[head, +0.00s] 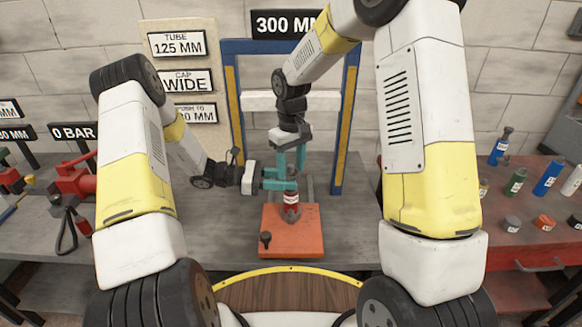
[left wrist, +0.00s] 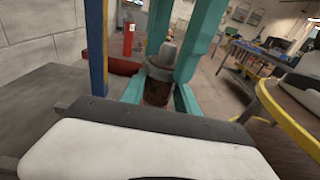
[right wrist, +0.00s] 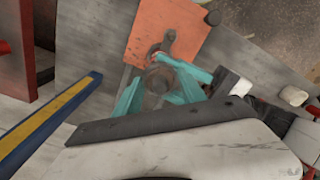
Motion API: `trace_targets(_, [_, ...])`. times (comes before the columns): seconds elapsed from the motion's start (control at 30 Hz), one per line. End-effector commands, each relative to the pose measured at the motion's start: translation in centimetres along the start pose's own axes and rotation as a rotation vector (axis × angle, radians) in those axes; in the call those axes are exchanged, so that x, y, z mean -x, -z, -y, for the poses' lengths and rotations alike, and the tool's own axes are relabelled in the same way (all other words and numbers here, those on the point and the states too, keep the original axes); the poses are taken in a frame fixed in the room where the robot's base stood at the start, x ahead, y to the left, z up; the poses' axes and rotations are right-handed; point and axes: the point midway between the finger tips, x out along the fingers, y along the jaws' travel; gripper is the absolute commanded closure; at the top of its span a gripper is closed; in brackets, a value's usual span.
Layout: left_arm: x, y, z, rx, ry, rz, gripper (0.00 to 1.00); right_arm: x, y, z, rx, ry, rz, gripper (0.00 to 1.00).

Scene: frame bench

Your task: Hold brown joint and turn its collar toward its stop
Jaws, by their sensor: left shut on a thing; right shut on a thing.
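The brown joint (left wrist: 157,93) stands between the teal fingers of my left gripper (left wrist: 160,98), which is shut on it from the side. The joint's grey collar (left wrist: 163,63) sits on top and shows from above in the right wrist view (right wrist: 157,79). My right gripper (head: 291,158) points straight down, its teal fingers shut on the collar from above. My left gripper (head: 272,182) reaches in from the left just below it. The fingers hide most of the joint in the head view. I cannot make out the stop.
An orange base plate (head: 292,240) with a small dark knob lies below on the grey bench. A red labelled piece (head: 291,198) stands on it under the grippers. A blue and yellow frame (head: 345,130) stands behind. Bottles and caps (head: 545,178) are at right, red tools (head: 78,180) at left.

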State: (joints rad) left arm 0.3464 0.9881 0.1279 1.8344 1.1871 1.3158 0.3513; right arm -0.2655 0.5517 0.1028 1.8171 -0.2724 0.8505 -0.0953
Motion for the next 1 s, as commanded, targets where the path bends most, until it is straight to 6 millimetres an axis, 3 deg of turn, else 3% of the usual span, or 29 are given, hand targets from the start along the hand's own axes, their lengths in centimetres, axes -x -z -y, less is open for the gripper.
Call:
trace_targets(0.4, [0.08,0.12,-0.02,0.000,-0.002,-0.003,0.86,0.08,0.01,-0.09,0.159,-0.001,0.000,0.93])
trace_targets(0.9, [0.09,0.13,-0.03,0.001,-0.002,-0.003,0.86,0.09,0.02,-0.08,0.173,-0.001,-0.001,0.93])
trace_targets(0.93, [0.09,0.13,-0.03,0.001,-0.002,-0.003,0.86,0.09,0.02,-0.08,0.173,-0.001,-0.001,0.47])
trace_targets(1.0, [0.09,0.13,-0.03,0.001,-0.002,-0.003,0.86,0.08,0.01,-0.08,0.173,-0.001,-0.001,0.33])
